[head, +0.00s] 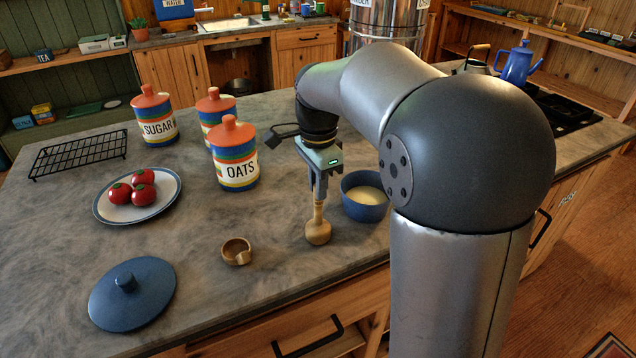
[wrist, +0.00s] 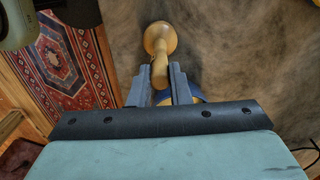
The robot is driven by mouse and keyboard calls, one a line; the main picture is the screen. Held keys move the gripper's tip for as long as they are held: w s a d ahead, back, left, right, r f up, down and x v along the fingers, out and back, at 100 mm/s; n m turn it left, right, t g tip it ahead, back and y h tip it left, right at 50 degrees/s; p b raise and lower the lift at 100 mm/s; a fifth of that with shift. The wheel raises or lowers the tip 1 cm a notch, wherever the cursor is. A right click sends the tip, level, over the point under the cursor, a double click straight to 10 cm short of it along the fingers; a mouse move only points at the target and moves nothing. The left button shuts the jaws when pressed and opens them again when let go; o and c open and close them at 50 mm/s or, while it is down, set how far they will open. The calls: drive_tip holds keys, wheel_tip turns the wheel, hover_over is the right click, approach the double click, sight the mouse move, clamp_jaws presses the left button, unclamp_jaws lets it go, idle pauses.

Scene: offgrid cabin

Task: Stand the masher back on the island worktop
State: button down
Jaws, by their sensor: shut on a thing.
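The wooden masher (head: 317,229) is upright in the head view, its round head pointing down over the island worktop (head: 210,300). My gripper (head: 319,192) is shut on its handle from above. In the wrist view the masher (wrist: 159,42) runs out from between the two fingers, with its knob end away from me. I cannot tell whether its head touches the worktop or hangs just above it. The upper handle is partly hidden by the fingers.
A blue bowl (head: 364,212) with pale contents stands close right of the masher. A small wooden cup (head: 236,252) and a blue lid (head: 126,299) lie to the left. A plate (head: 165,205) of tomatoes, canisters (head: 235,176) and a black rack (head: 78,155) stand further back.

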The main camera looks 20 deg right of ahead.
drive_tip(key=shift+f, duration=0.1)
drive_tip(key=c, duration=1.3)
unclamp_jaws()
wheel_tip(320, 180, up, 16)
drive_tip(key=s+f+n, duration=0.5)
drive_tip(key=s+f, duration=0.2)
drive_tip(key=s+f+n, duration=0.5)
drive_tip(key=s+f, duration=0.3)
drive_tip(key=s+f+n, duration=0.5)
drive_tip(key=s+f, duration=0.3)
drive_tip(key=shift+s+a+f+n+p, duration=0.25)
drive_tip(key=shift+a+n+p, duration=0.05)
drive_tip(key=shift+p, duration=0.05)
